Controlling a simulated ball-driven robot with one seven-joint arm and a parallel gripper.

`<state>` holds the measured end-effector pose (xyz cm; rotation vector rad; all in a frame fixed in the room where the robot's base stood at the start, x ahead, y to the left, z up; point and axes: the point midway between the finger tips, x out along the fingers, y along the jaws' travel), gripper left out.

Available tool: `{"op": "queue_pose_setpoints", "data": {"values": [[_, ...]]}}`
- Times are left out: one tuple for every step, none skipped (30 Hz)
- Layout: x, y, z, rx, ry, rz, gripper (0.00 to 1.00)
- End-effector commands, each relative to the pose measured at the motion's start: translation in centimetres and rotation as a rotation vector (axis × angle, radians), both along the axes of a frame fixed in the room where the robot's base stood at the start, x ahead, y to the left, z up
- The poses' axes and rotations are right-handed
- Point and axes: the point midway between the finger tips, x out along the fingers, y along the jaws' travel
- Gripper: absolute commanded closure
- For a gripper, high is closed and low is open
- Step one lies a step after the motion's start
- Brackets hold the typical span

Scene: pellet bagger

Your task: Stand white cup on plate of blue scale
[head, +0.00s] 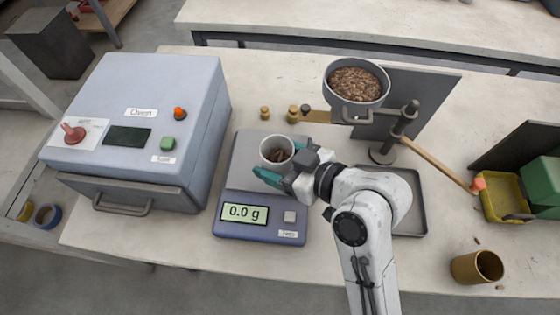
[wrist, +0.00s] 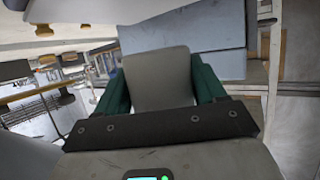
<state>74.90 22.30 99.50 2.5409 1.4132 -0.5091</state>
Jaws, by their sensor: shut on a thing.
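The white cup (head: 277,150) holds brown pellets and is over the plate of the blue scale (head: 232,178). My gripper (head: 272,173) is shut on the cup from the front right, with its teal fingers at the cup's side. The scale's display reads 0.0 g. In the wrist view the cup (wrist: 158,78) fills the space between the teal fingers (wrist: 160,95). The cup looks upright in the head view. Its base is hidden, so I cannot tell from the outline whether it touches the plate.
A grey-blue oven (head: 140,125) stands left of the scale. Small brass weights (head: 292,112) stand behind the scale. A brown cup (head: 476,267) and yellow bin (head: 505,197) are at right.

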Motion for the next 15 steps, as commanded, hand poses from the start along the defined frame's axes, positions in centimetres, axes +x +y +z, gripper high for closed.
{"op": "queue_pose_setpoints", "data": {"values": [[0.7, -0.1, -0.7, 0.001, 0.002, -0.002, 0.64], [0.9, -0.1, -1.0, 0.001, 0.001, -0.002, 0.64], [1.3, -0.2, -1.4, 0.001, 0.001, -0.002, 0.64], [1.5, -0.2, -1.6, 0.001, -0.001, -0.001, 0.64], [1.6, -0.2, -1.8, 0.001, -0.001, -0.001, 0.64], [1.8, -0.2, -2.0, 0.001, -0.001, -0.001, 0.64], [1.8, -0.2, -2.1, 0.001, -0.001, -0.001, 0.64], [2.0, -0.2, -2.3, 0.002, -0.001, -0.001, 0.64], [2.2, -0.3, -2.6, 0.001, -0.001, -0.001, 0.64], [2.4, -0.3, -2.9, 0.0, 0.0, -0.001, 0.64], [2.4, -0.3, -3.3, 0.001, 0.003, -0.001, 0.64], [2.3, -0.3, -3.8, 0.001, 0.003, -0.001, 0.64], [2.3, -0.3, -4.3, 0.001, 0.004, -0.001, 0.64], [2.3, -0.3, -4.6, 0.001, 0.002, -0.001, 0.64], [2.4, -0.3, -5.1, 0.001, 0.002, -0.001, 0.64]]}}
